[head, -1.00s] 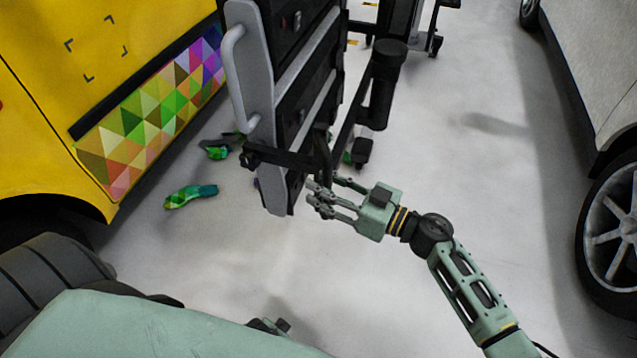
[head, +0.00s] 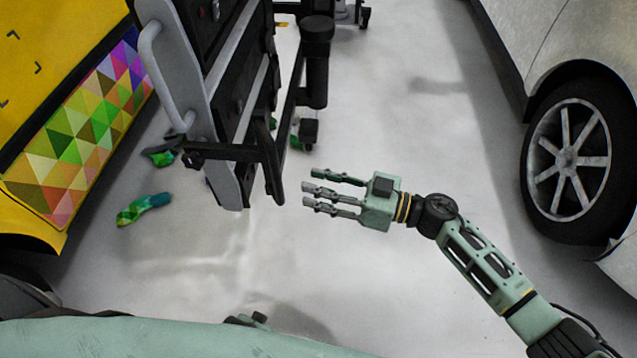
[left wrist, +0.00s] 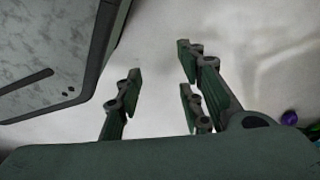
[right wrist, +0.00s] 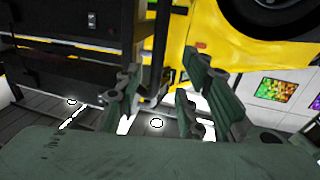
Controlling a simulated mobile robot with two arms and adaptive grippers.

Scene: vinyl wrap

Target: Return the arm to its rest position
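My right gripper (head: 312,188) is in the middle of the head view, with its fingers pointing left. Its fingers are spread and empty, with a small gap of floor between the fingertips and the black bar of the cart. The right wrist view also shows the spread fingers (right wrist: 155,88) with nothing between them.
A dark tool cart (head: 233,100) with a grey handle stands left of my right gripper. A yellow vehicle (head: 45,60) with a patterned wrap panel is at the left. Wrap scraps (head: 143,208) lie on the floor. A silver car (head: 560,45) stands at right.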

